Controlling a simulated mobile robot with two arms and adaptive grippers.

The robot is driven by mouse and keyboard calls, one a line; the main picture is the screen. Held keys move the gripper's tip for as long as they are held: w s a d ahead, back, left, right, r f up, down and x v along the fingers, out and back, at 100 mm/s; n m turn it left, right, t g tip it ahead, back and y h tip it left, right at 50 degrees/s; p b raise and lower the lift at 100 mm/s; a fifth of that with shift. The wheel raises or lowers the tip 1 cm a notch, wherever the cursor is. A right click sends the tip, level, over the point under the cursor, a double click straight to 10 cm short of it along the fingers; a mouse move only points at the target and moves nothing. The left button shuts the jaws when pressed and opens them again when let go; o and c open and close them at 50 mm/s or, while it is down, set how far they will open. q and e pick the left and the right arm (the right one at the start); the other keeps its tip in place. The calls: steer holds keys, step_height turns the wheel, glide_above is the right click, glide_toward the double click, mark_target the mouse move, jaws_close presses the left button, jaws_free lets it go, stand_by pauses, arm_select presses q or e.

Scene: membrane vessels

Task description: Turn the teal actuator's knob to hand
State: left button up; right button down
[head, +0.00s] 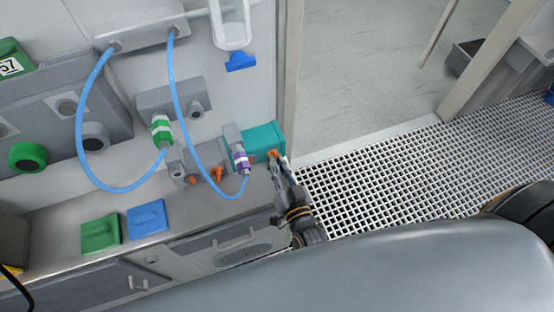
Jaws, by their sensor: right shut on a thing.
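The teal actuator (264,138) is a box at the right end of the grey fittings, near the right edge of the bench. An orange knob (273,154) sits low on its near face. My right gripper (278,160) reaches up from below and is shut on this knob; its fingers hide part of it. Which way the knob points is too small to tell. My left gripper is not in view.
Blue hoses (82,130) loop in front of the fittings, one ending at a purple-banded connector (241,160) close to the actuator. A green block (101,234) and a blue block (147,218) lie on the bench. Floor grating (400,175) is clear to the right.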

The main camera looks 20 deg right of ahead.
steer(key=shift+n, duration=0.7)
steer(key=shift+p, duration=0.3)
steer(key=c, duration=1.4)
jaws_free()
steer(key=shift+s, duration=0.15)
steer(key=s, duration=1.1)
steer(key=shift+s+d, duration=0.2)
steer(key=shift+s, duration=0.2)
